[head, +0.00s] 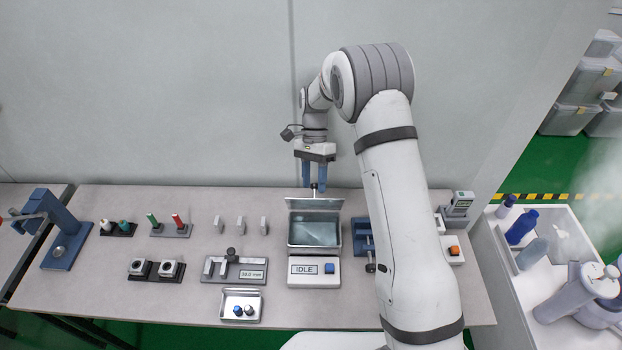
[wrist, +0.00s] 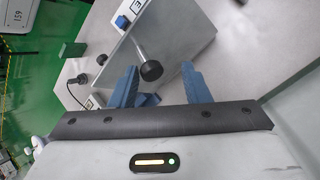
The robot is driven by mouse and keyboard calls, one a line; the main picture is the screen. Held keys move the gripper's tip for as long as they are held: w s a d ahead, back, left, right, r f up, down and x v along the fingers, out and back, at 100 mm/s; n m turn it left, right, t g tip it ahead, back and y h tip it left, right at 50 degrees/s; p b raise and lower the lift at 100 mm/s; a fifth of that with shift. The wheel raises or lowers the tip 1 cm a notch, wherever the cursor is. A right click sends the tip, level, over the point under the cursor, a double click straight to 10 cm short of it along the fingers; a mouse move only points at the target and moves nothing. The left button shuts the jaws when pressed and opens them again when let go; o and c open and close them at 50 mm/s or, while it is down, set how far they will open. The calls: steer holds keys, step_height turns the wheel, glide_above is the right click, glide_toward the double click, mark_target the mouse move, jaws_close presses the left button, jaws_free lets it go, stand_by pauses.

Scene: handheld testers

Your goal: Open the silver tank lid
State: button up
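The silver tank (head: 290,240) stands on the table with bluish liquid showing inside. Its silver lid (head: 314,204) is raised at the tank's back edge, tilted up and back. A dark knob on a thin stem sticks out of the lid; in the wrist view the knob (wrist: 151,70) faces my gripper, in front of the lid plate (wrist: 178,38). My gripper (head: 314,186) is behind and above the lid, its blue fingers pointing down. The fingers are spread apart, with the knob between or just beyond their tips and a visible gap to the right finger.
A panel (head: 304,269) reading IDLE with a blue button sits in front of the tank. A blue fixture (head: 361,240) is close on the right, partly behind my arm. A caliper-like block (head: 235,269) and small tray (head: 241,292) are to the left. The wall is behind.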

step_height(320, 180, up, 10)
steer(key=b, duration=0.2)
stand_by(0.3)
steer(key=shift+c, duration=0.5)
